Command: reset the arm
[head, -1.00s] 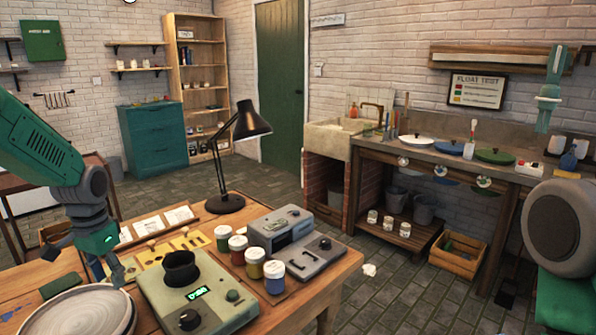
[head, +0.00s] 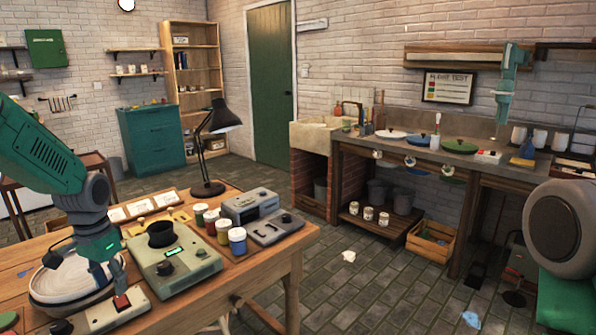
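My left arm comes in from the left. Its gripper (head: 88,270) points down over the near left part of the wooden table, with its fingers apart and nothing seen between them. The fingers overlap a round pale plate (head: 62,297) in the picture, and one fingertip shows close to a grey box with a red button (head: 122,301). Whether it touches the box cannot be told. My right arm shows only as a big grey joint and green link at the right edge. Its gripper is out of view.
On the wooden table (head: 215,300) are a grey-green device with a dark cup (head: 176,262), several paint jars (head: 222,231), a grey machine (head: 250,207) and a black lamp (head: 207,150). A sink (head: 312,135) and counter line the back wall. The tiled floor between is mostly clear.

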